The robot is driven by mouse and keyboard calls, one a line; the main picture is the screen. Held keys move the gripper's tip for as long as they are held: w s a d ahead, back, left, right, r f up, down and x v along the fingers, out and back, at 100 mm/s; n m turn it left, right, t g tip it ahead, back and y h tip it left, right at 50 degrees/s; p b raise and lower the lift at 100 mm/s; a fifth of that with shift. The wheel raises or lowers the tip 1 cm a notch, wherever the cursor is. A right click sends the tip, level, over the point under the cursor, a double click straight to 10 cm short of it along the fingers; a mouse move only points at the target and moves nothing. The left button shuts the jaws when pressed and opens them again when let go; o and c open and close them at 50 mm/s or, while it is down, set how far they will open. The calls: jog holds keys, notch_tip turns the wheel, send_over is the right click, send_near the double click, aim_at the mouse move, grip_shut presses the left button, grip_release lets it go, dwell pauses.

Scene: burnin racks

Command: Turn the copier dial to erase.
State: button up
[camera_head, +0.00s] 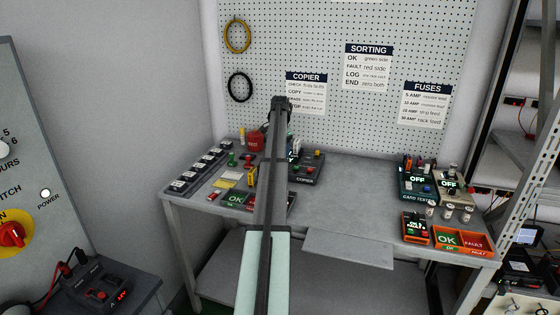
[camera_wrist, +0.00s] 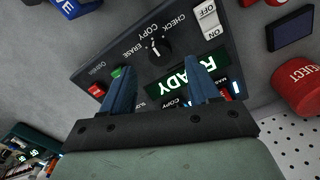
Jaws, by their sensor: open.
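The copier (camera_head: 305,172) is a dark box on the bench, partly hidden behind my arm in the head view. In the wrist view its panel (camera_wrist: 125,50) fills the middle, with a black dial (camera_wrist: 156,47) ringed by the labels CHECK, COPY and ERASE. The dial's white mark is small, and I cannot tell for sure which label it points to. A lit display reads READY (camera_wrist: 180,75). My gripper (camera_wrist: 161,70) is open, its two blue fingers over the panel just below the dial in the picture.
A white OFF/ON rocker (camera_wrist: 209,21) and green (camera_wrist: 116,72) and red (camera_wrist: 97,90) buttons sit close to the dial. A round red REJECT container (camera_wrist: 298,86) stands beside the copier. The bench's middle (camera_head: 345,200) is clear; testers and an orange tray (camera_head: 462,251) are at right.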

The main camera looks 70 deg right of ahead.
jog(key=shift+f, duration=2.3)
jog(key=c, duration=1)
